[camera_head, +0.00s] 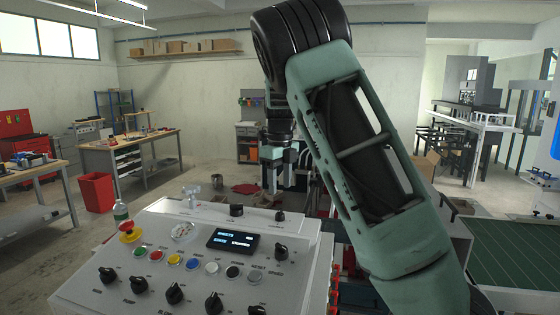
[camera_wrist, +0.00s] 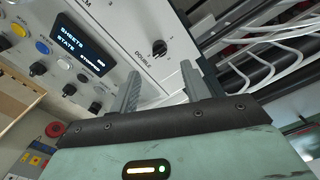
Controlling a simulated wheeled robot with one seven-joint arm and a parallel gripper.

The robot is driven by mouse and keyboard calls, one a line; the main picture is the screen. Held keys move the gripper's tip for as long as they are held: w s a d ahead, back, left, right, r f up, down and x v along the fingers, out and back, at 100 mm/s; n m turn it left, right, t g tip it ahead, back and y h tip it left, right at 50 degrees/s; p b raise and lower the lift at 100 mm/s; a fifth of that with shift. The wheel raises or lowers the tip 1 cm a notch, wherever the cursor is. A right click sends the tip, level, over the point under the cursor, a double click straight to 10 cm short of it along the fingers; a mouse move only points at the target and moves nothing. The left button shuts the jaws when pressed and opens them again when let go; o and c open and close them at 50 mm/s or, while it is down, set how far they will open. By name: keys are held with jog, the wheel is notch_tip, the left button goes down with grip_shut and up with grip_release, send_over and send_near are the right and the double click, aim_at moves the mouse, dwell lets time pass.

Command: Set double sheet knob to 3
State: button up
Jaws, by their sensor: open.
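The double sheet knob (camera_wrist: 159,47) is a small black knob with a pale pointer line on the light panel in the wrist view. The word DOUBLE is printed beside it. In the head view my gripper (camera_head: 285,183) hangs behind the panel's back edge. The dial numbers are too small to read.
The control panel (camera_head: 150,275) carries several black knobs, coloured buttons, a red emergency button (camera_head: 130,231) and a display (camera_head: 233,239) reading SHEETS and STATE.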

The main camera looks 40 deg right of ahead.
notch_tip(320, 180, up, 9)
jog(key=b, duration=0.1)
jog(key=shift+b, duration=0.4)
jog(key=shift+f, duration=0.1)
